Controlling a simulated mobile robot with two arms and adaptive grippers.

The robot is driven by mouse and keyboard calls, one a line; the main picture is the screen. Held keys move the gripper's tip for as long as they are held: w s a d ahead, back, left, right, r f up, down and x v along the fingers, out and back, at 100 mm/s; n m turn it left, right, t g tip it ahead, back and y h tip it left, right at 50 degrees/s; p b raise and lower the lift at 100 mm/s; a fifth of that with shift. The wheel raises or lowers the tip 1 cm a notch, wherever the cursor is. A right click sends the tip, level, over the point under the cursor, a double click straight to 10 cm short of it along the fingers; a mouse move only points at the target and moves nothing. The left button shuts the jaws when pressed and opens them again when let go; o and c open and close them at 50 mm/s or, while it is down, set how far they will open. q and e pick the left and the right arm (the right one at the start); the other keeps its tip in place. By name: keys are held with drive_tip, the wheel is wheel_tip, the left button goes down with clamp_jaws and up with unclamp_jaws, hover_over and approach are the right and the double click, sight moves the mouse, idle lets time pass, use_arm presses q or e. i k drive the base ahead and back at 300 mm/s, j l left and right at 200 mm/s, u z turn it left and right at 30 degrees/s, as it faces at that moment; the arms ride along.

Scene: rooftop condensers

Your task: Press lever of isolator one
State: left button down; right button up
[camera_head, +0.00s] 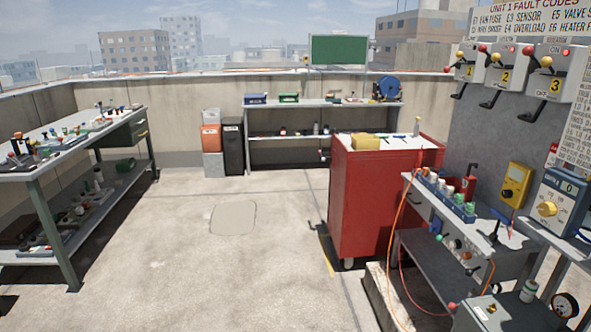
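Isolator one (475,62) is a light grey box with a yellow plate marked 1, high on the grey panel at the right. It is the leftmost of three similar boxes. Neither of my grippers is in view.
A red cabinet (370,205) stands left of the panel. A cluttered grey bench (500,262) and a blue meter (562,200) stand below the isolators. Orange hoses hang in front. A long workbench (40,178) runs along the left. The concrete floor (190,260) between is clear.

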sight(446, 69)
drive_tip(key=i+z, duration=0.15)
drive_tip(key=i, duration=0.55)
drive_tip(key=i+z, duration=0.15)
drive_tip(key=i, duration=0.5)
drive_tip(key=i+j+z, duration=0.15)
drive_tip(key=i, duration=0.55)
drive_tip(key=i+l+z, duration=0.1)
drive_tip(key=i+z, duration=0.35)
drive_tip(key=i+j+z, duration=0.1)
drive_tip(key=i+z, duration=0.35)
drive_tip(key=i+j+z, duration=0.2)
drive_tip(key=i+z, duration=0.25)
drive_tip(key=k, duration=0.05)
